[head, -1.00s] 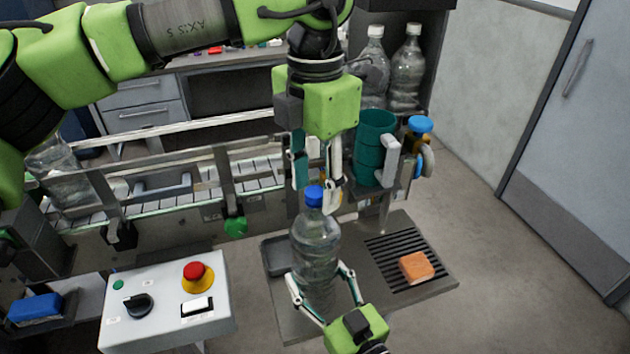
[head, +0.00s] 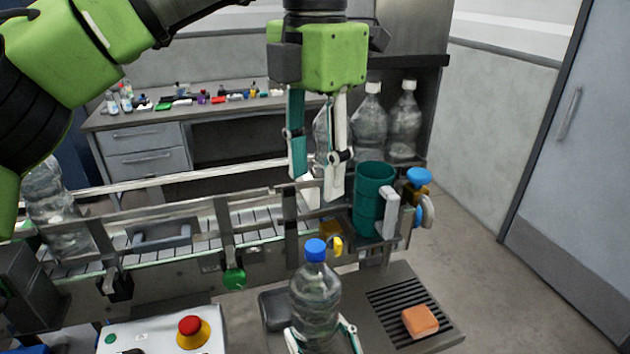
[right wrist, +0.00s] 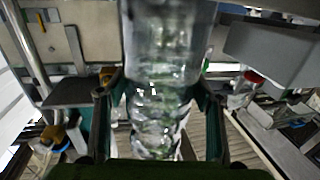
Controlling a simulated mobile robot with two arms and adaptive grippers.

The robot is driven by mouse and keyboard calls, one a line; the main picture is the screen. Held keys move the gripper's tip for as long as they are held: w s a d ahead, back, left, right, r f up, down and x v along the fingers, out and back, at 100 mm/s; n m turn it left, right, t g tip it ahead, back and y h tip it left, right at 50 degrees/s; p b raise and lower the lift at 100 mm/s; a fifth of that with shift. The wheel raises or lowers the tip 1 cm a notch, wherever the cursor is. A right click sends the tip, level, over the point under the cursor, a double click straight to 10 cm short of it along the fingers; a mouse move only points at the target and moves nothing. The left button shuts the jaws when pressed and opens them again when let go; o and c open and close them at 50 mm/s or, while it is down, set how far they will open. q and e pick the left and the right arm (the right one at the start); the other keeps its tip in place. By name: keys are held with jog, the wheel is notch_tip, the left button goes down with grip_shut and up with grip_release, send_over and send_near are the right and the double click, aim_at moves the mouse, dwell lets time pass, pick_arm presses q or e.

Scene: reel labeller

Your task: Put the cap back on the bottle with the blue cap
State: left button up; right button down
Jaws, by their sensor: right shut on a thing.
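The clear bottle (head: 316,303) stands upright at the lower middle of the head view. The blue cap (head: 315,250) sits on top of its neck and looks level. My right gripper (head: 321,340) is shut around the bottle's lower body, partly cut off by the frame edge. In the right wrist view the bottle (right wrist: 160,85) fills the middle, between the two fingers of my right gripper (right wrist: 158,105); its cap is out of that view. My left gripper (head: 317,187) points down above the cap, fingers apart and empty, with a visible gap to the cap.
A metal stand with a grille (head: 395,300) holds an orange sponge (head: 420,320). A teal cup (head: 372,195) is behind the bottle, by the conveyor (head: 190,232). A control box with a red button (head: 190,325) is at lower left. Two white-capped bottles (head: 404,125) stand behind.

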jog(key=c, duration=0.6)
grip_release()
jog(key=v, duration=1.2)
